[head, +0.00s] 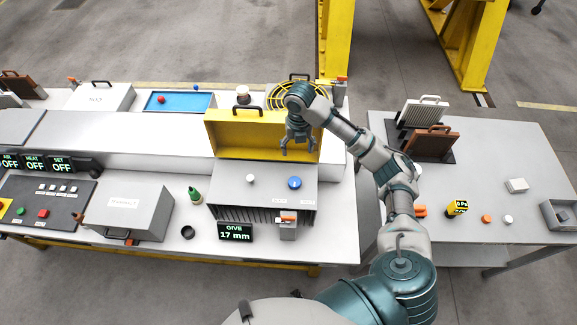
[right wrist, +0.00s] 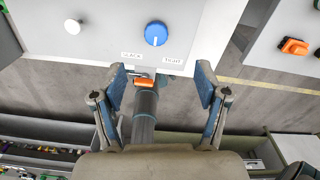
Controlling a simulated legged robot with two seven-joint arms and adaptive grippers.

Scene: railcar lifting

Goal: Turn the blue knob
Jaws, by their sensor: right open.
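The blue knob (head: 295,183) sits on the top face of a grey box (head: 262,194) whose yellow lid (head: 228,135) stands open behind it. In the right wrist view the blue knob (right wrist: 156,33) is round with a white pointer line, above two small labels. My right gripper (head: 297,150) is open and empty, above and behind the knob in the head view, not touching it. In the right wrist view its two fingers (right wrist: 163,95) are spread apart, with the knob beyond their tips. My left gripper is not in view.
A white knob (head: 250,178) is left of the blue one. A display (head: 235,232) reading "GIVE 17 mm" and an orange-topped block (head: 288,229) stand in front of the box. A second table (head: 505,165) is at the right, across a gap.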

